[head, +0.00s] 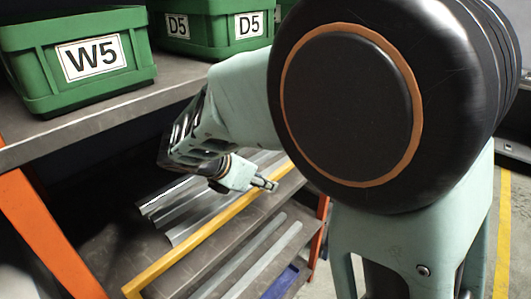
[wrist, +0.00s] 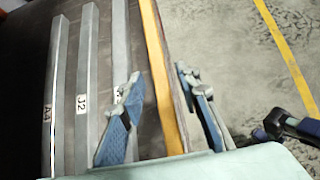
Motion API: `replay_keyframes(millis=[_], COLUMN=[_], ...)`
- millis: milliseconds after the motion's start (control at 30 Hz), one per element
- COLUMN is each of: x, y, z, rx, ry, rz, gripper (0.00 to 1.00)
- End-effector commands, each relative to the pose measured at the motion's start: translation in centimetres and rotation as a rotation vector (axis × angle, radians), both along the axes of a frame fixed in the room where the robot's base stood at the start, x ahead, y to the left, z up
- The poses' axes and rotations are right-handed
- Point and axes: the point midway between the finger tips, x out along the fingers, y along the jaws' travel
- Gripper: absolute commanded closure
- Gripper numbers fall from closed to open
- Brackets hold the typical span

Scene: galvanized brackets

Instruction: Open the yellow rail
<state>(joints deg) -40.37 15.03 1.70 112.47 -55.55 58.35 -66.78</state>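The yellow rail (head: 205,233) runs along the lower shelf in the head view, with a bent end at the lower left. My gripper (head: 268,184) is at its far right part. In the wrist view the yellow rail (wrist: 154,47) passes between the fingers of my gripper (wrist: 160,80). The fingers are open, one on each side of the rail, with a visible gap on both sides. How far down the fingertips reach beside the rail is hard to tell.
Grey metal brackets (wrist: 87,60) lie beside the rail, some with labels, one reading J2. An upper shelf (head: 110,118) holds green bins (head: 75,60) marked W5 and D5 above. Orange posts (head: 40,232) frame the rack. Open floor (wrist: 230,60) lies right of the rail.

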Motion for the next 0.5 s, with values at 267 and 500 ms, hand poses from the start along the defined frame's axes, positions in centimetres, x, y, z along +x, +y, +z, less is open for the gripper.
replay_keyframes(millis=[267,500], x=[0.07,0.06], y=[-0.06,-0.06], z=[-0.09,-0.09], rx=[0.001,0.001], ry=[0.0,0.0], rz=[-0.001,-0.001], gripper=[0.71,0.97])
